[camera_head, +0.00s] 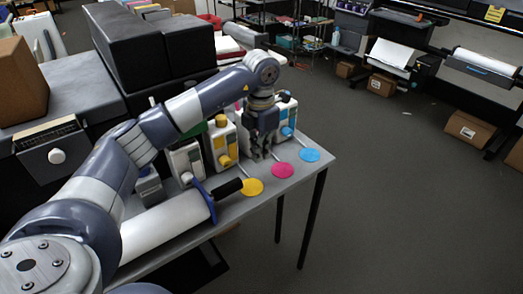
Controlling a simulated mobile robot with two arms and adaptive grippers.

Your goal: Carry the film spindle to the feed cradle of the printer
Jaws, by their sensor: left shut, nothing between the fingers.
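The film spindle (165,222) is a white roll with a blue flange and a black end piece. It lies along the front edge of the grey table, its left end hidden behind my left arm. My left gripper (263,155) points down over the table's far part, by the ink containers. It is shut and empty, apart from the spindle. A wide printer (478,72) with a white roll stands at the far right; I cannot tell which part is its feed cradle. My right gripper is not in view.
Yellow, magenta and cyan discs (283,170) lie along the grey table (233,207). Ink containers (222,142) stand behind them. Another machine with white paper (391,54) is at the back. Cardboard boxes (469,131) sit near the printers. The floor between is clear.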

